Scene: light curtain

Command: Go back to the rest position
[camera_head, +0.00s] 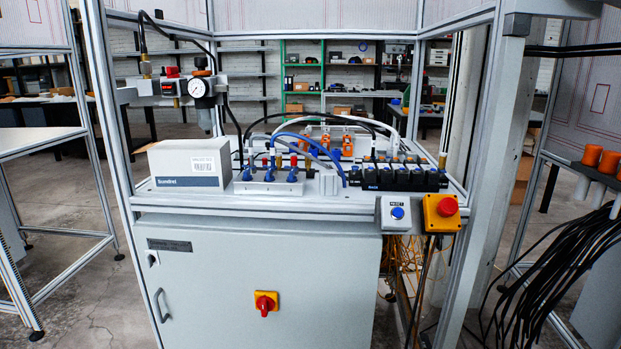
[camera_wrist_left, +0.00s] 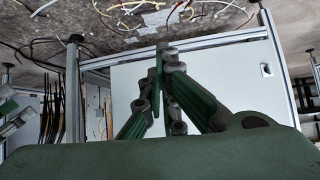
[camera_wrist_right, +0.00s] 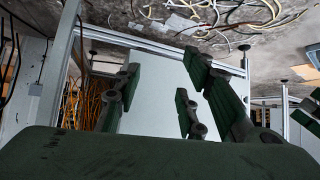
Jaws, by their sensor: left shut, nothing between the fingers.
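My left gripper (camera_wrist_left: 163,55) shows in the left wrist view, its dark green fingers closed together with nothing between them. My right gripper (camera_wrist_right: 162,68) shows in the right wrist view, its fingers spread well apart with nothing between them. Neither gripper nor arm shows in the head view. Behind the fingers in both wrist views is a pale cabinet panel in a metal frame; I see no finger touching it.
In the head view a grey cabinet (camera_head: 225,290) with a red rotary switch (camera_head: 266,303) stands ahead. Its top carries valves and hoses. A reset button box (camera_head: 396,213) and an emergency stop (camera_head: 442,212) sit at its right front. Black cables (camera_head: 545,285) hang at the right.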

